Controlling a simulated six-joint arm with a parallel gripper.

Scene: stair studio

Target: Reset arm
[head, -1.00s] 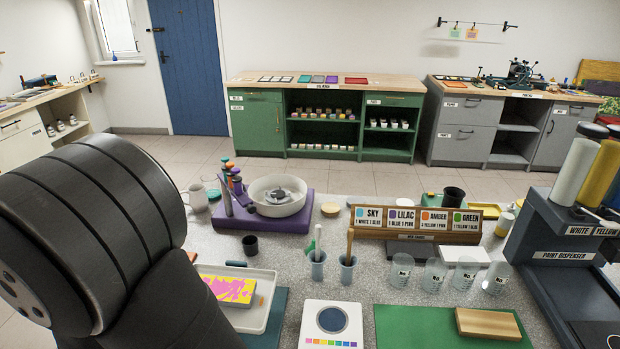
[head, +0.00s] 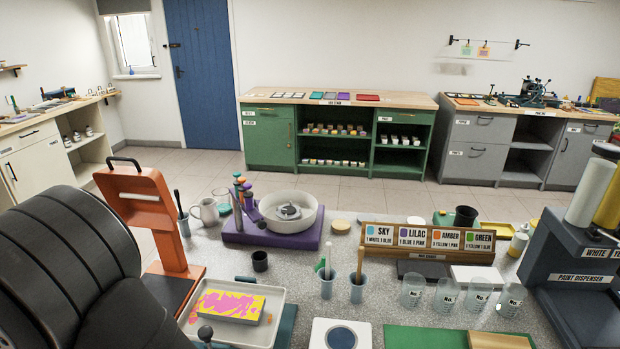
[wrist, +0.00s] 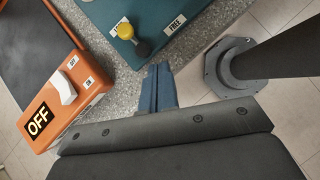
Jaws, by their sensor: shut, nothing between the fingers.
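My gripper (wrist: 160,72) shows in the wrist view as two blue fingers, shut together with nothing between them. They point over the speckled grey worktop (wrist: 195,65) and touch no object that I can see. An orange switch box (wrist: 85,88) with an OFF label and a white rocker lies to their left. In the head view my arm fills the lower left, and the gripper is out of sight.
An orange upright frame (head: 150,215) stands beside my arm. A white tray (head: 285,297) holds a pink and yellow printed block (head: 228,305). Behind are a purple base (head: 275,232) with a white bowl, measuring cups, a colour sign (head: 425,240) and a paint dispenser (head: 585,280).

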